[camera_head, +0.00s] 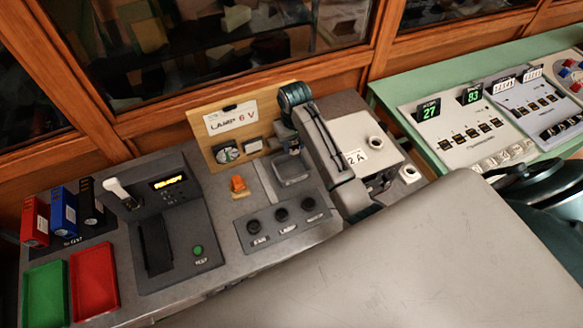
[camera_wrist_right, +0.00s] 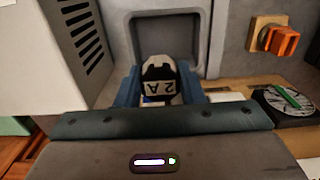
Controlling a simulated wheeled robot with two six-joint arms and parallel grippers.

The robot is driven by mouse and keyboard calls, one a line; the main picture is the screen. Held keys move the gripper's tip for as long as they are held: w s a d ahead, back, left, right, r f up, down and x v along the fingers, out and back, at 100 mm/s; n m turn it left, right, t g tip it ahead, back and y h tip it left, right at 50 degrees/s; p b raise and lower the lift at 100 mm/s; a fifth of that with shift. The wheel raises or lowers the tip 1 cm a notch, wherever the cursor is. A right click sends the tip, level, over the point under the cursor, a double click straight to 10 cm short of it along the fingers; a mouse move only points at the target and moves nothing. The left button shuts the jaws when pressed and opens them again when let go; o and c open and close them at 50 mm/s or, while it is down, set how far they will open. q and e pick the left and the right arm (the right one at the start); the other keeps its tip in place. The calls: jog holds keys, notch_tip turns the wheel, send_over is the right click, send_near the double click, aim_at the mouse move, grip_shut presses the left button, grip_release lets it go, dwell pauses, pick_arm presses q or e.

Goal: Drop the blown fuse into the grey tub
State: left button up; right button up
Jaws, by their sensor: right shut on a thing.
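The grey tub (camera_head: 291,181) is a square recess with a raised rim, near the middle of the bench in the head view. It also shows in the right wrist view (camera_wrist_right: 136,35), behind the jaws. My right gripper (camera_head: 291,147) points down at the tub. My left gripper is not in view.
An orange knob (camera_head: 238,185) and a panel of black knobs (camera_head: 281,215) sit beside the tub. A "LAMP 6 V" board (camera_head: 231,119) stands behind. A pale box (camera_head: 367,135) is to the right. Green (camera_head: 45,294) and red (camera_head: 94,281) trays lie far left.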

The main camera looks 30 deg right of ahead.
jog(key=shift+w+d+f, duration=0.15)
jog(key=shift+d+f, duration=0.05)
jog(key=shift+f, duration=0.35)
jog(key=shift+w+d+f, duration=0.15)
jog(key=shift+f, duration=0.7)
jog(key=o, duration=0.6)
jog(key=shift+r, duration=0.1)
jog(key=o, duration=0.3)
jog(key=shift+o, duration=0.7)
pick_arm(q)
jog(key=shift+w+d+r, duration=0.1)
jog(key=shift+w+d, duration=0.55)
